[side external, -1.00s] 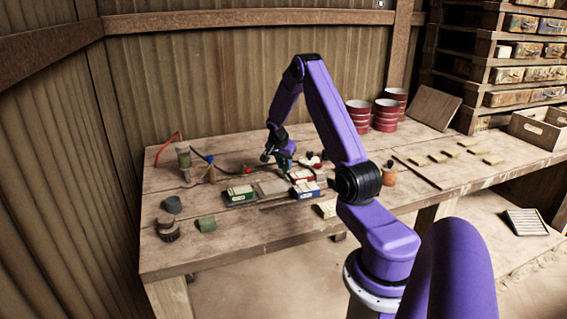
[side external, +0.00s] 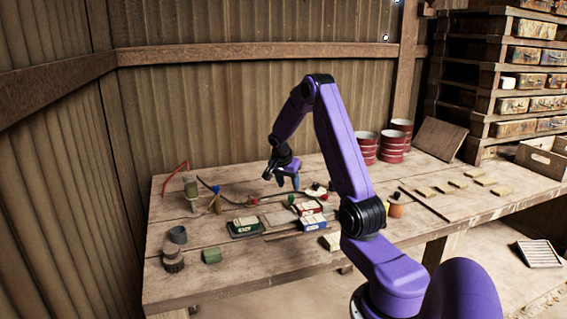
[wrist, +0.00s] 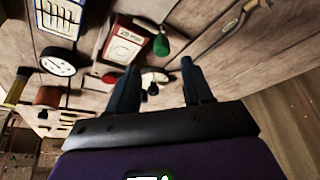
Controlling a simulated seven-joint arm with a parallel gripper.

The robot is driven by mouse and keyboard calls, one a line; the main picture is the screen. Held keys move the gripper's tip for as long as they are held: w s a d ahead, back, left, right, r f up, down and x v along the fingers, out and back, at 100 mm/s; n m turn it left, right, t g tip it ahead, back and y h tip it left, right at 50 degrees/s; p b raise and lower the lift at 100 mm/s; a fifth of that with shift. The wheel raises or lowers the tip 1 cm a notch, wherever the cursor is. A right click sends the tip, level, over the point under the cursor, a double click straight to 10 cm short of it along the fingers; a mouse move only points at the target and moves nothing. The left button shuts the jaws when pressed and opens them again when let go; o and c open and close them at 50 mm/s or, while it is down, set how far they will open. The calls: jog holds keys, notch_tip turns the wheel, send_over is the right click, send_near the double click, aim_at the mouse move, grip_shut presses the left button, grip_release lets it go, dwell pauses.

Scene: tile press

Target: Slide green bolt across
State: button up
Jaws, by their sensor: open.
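A small green knob (side external: 291,199), which looks like the green bolt's handle, stands behind the red box on the table. It also shows in the wrist view (wrist: 161,46), at the corner of the red box and ahead of the fingertips. I cannot make out a bolt shaft or track on it. My gripper (side external: 282,182) hangs above the table behind the knob, apart from it. In the wrist view my gripper (wrist: 158,76) has its two dark fingers spread with nothing held between them.
A small red knob (side external: 253,201) is to the left. Red cans (side external: 366,148) stand at the back.

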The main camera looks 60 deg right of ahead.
jog(key=v, duration=1.1)
jog(key=shift+f, duration=0.1)
jog(key=shift+a, duration=0.1)
jog(key=s+a+n+t+y, duration=0.1)
jog(key=a+n+t+y, duration=0.15)
jog(key=a+n, duration=1.9)
jog(key=s+a+f+n+g+y, duration=0.2)
jog(key=s+a+n, duration=0.7)
jog(key=s+a, duration=1)
jog(key=s, duration=0.4)
jog(key=shift+s, duration=0.15)
jog(key=shift+a, duration=0.15)
